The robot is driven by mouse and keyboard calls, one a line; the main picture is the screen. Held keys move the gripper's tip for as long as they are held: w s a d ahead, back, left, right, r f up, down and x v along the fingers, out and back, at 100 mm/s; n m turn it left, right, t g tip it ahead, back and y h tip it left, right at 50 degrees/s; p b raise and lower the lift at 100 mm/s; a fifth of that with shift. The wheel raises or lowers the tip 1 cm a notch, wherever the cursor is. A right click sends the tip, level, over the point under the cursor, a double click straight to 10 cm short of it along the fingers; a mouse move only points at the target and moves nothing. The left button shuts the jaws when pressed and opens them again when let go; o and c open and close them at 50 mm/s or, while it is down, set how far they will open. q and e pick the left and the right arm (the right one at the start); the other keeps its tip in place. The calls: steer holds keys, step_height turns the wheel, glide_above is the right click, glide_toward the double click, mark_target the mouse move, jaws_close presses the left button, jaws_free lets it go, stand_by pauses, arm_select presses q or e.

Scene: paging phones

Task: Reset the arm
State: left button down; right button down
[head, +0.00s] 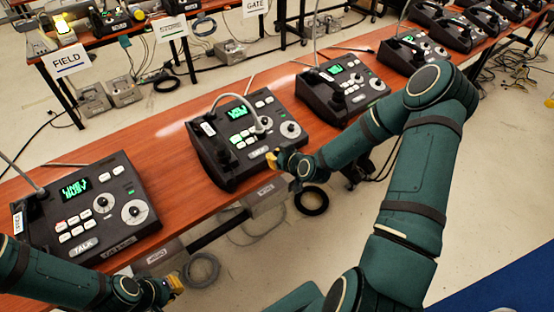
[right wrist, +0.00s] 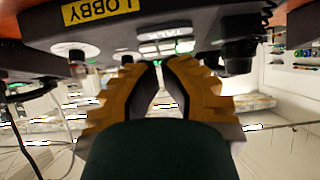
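My right gripper (head: 272,160) is at the front edge of the middle paging phone (head: 235,138), by its TALK button. In the right wrist view its yellow fingers (right wrist: 160,64) come together at the tips with nothing seen between them. Above them is the underside and front of a dark console (right wrist: 120,35) with a yellow LOBBY label and a TALK button. I cannot tell whether the gripper touches it. My left gripper (head: 175,284) is low in the head view, in front of the left paging phone (head: 85,208); its small yellow fingertips do not show their opening.
The phones stand on a long red-brown table (head: 180,140). Another phone (head: 342,82) and several more stand along it to the right. Cables and grey boxes (head: 262,192) lie below the front edge. A second table with FIELD (head: 68,62) and STORE signs is behind.

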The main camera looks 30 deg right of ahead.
arm_select(q)
steer(key=shift+s, duration=0.3)
arm_select(e)
steer(key=shift+s+r, duration=0.2)
steer(key=shift+s, duration=0.05)
steer(key=shift+w, duration=0.1)
steer(key=s+a+f+m+g+y, duration=0.1)
steer(key=s+a+f+g+y, duration=0.2)
steer(key=a, duration=0.5)
steer(key=s+a+f+g, duration=0.2)
steer(key=s+a, duration=0.2)
steer(key=a, duration=0.3)
steer(key=s+a+f+m+g, duration=0.2)
steer(key=s+a+g, duration=0.3)
steer(key=s, duration=0.8)
steer(key=a+f, duration=0.1)
steer(key=a, duration=0.1)
steer(key=shift+a+f, duration=0.15)
steer(key=shift+a, duration=0.15)
